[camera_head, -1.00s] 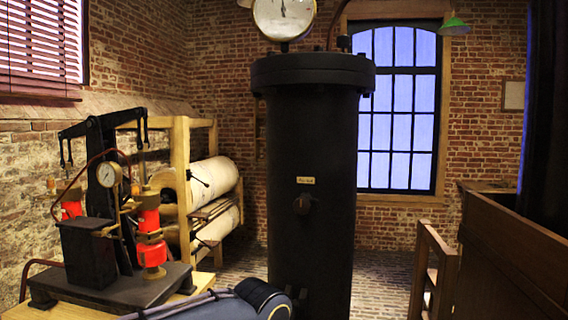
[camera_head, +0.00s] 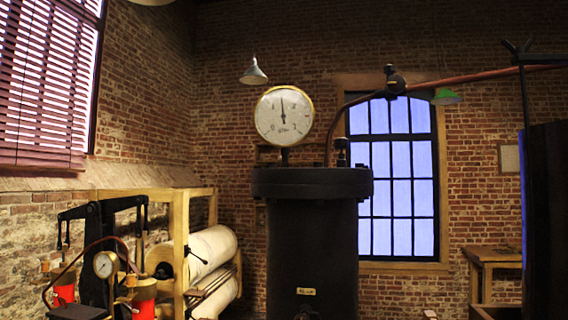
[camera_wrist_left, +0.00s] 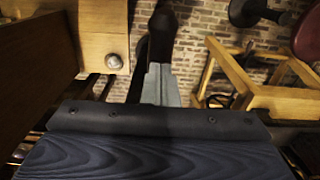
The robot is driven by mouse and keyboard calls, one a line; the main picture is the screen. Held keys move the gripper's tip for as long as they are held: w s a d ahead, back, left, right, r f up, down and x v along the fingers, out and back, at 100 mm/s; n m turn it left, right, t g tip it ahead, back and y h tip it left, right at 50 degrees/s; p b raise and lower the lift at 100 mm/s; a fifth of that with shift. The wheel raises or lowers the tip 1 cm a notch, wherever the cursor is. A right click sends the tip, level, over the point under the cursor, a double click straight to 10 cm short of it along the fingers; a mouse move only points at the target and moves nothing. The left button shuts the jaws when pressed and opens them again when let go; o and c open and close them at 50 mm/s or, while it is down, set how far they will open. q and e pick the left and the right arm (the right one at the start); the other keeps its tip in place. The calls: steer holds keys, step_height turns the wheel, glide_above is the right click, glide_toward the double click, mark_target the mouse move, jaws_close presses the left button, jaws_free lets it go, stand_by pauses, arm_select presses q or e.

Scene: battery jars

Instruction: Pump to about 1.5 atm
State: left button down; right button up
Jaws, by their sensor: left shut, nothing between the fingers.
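A large round gauge (camera_head: 284,116) with a white dial and brass rim stands on top of the black iron cylinder (camera_head: 312,245). Its needle points almost straight up, near the middle of the scale; the small numerals are hard to read. A pump (camera_head: 96,222) with a black beam and red cylinders stands at the lower left, its base cut off by the frame. A small gauge (camera_head: 104,264) sits on it. In the left wrist view my left gripper (camera_wrist_left: 160,75) is shut and empty, over a blurred background. My right gripper is in neither view.
A wooden rack (camera_head: 180,235) with large white rolls (camera_head: 209,252) stands between the pump and the cylinder. A pipe (camera_head: 480,76) runs right from the cylinder, past the window. A wooden table (camera_head: 492,254) is at the right. Wooden frames (camera_wrist_left: 290,100) show in the left wrist view.

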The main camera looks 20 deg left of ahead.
arm_select(q)
step_height(320, 180, down, 8)
steer(key=b, duration=0.5)
steer(key=shift+r+b, duration=0.1)
steer(key=shift+b, duration=0.3)
step_height(320, 180, up, 8)
steer(key=p, duration=0.6)
steer(key=shift+r, duration=1.95)
steer(key=shift+s+f, duration=0.1)
